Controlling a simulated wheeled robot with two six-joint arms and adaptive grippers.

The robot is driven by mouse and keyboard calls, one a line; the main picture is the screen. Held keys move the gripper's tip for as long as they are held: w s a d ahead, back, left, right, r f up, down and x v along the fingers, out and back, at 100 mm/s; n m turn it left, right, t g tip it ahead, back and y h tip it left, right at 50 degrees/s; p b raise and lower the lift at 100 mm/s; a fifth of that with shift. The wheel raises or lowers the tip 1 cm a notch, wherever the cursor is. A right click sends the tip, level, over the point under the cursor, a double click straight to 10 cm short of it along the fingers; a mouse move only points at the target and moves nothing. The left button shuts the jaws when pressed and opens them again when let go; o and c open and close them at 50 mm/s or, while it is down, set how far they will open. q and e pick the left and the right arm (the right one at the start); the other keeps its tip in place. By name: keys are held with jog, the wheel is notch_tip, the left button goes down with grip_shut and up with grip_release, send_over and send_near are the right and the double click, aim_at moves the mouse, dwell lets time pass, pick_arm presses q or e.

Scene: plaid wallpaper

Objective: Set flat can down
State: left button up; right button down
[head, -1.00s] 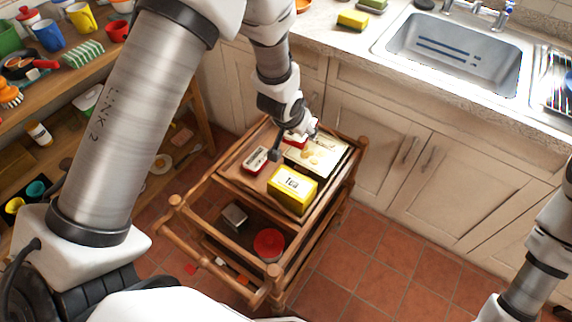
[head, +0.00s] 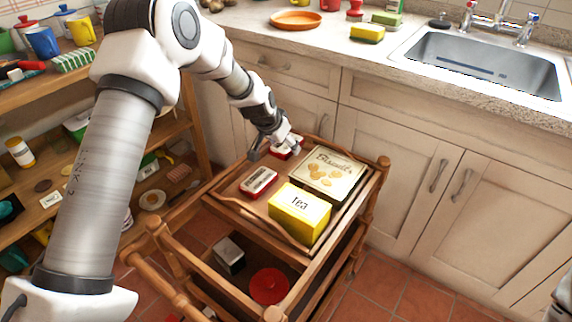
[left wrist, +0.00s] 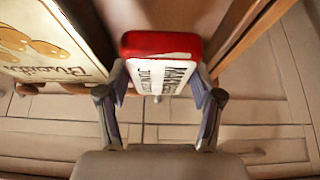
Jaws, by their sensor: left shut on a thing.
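The flat can (head: 285,150), red and white with dark lettering, is at the far corner of the wooden cart's top tray (head: 228,203), partly hidden by my gripper. My left gripper (head: 273,148) is shut on it. In the left wrist view the flat can (left wrist: 158,72) sits between the two fingers, its red end pointing away over brown wood. I cannot tell whether it touches the tray. My right gripper is not in view.
A second red and white can (head: 258,181), a cream biscuit tin (head: 327,171) and a yellow tea box (head: 299,212) stand on the tray. A red round lid (head: 269,286) and a grey box (head: 229,254) are on the shelf below. Cabinets (head: 390,170) stand behind.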

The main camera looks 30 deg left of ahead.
pick_arm(q)
notch_tip(320, 180, down, 4)
jog(key=shift+r+b, duration=0.2)
jog(key=shift+b, duration=0.5)
jog(key=shift+f, duration=0.15)
jog(key=o, duration=1.4)
